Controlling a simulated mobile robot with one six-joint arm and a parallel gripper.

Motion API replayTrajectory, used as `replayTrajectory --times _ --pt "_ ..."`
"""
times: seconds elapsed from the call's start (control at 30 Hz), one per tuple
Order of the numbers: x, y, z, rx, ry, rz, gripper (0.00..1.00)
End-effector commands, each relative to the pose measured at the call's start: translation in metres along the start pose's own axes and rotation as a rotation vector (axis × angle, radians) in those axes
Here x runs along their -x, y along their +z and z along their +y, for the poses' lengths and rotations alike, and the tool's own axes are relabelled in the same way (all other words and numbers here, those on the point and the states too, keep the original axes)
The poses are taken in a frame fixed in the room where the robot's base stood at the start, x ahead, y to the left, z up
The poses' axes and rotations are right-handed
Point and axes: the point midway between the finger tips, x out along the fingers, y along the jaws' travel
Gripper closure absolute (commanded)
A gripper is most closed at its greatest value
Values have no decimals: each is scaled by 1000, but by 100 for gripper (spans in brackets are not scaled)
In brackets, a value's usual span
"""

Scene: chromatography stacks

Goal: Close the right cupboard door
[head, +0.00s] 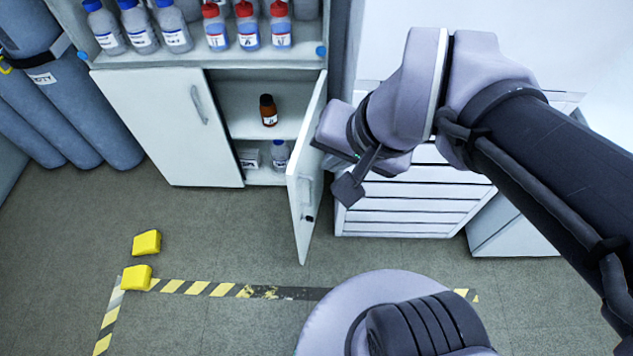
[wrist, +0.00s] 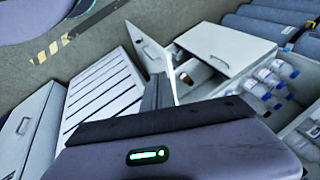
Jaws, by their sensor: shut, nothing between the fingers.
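The right cupboard door (head: 296,205) stands wide open, swung out from the cupboard toward me. Its handle (head: 308,192) shows on the outer face, and the door also shows in the wrist view (wrist: 148,42). My gripper (head: 348,188) is shut and empty, just right of the door on its outer side. In the wrist view its dark fingers (wrist: 158,88) point toward the door and overlap its lower part. I cannot tell whether they touch it. The left cupboard door (head: 165,125) is closed.
Several bottles stand on top. A white drawer unit (head: 410,205) stands right of the door. Yellow blocks (head: 137,277) lie on the floor.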

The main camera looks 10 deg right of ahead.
Motion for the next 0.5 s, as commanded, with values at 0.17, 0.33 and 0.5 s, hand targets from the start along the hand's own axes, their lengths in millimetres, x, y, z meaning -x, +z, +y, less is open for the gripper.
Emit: replayTrajectory --times 0.17,0.33,0.5 --pt "-60 -87 -19 -351 87 -187 100" --pt "-171 -128 11 -701 191 -331 100" --pt "-257 -119 54 -937 276 -411 100"
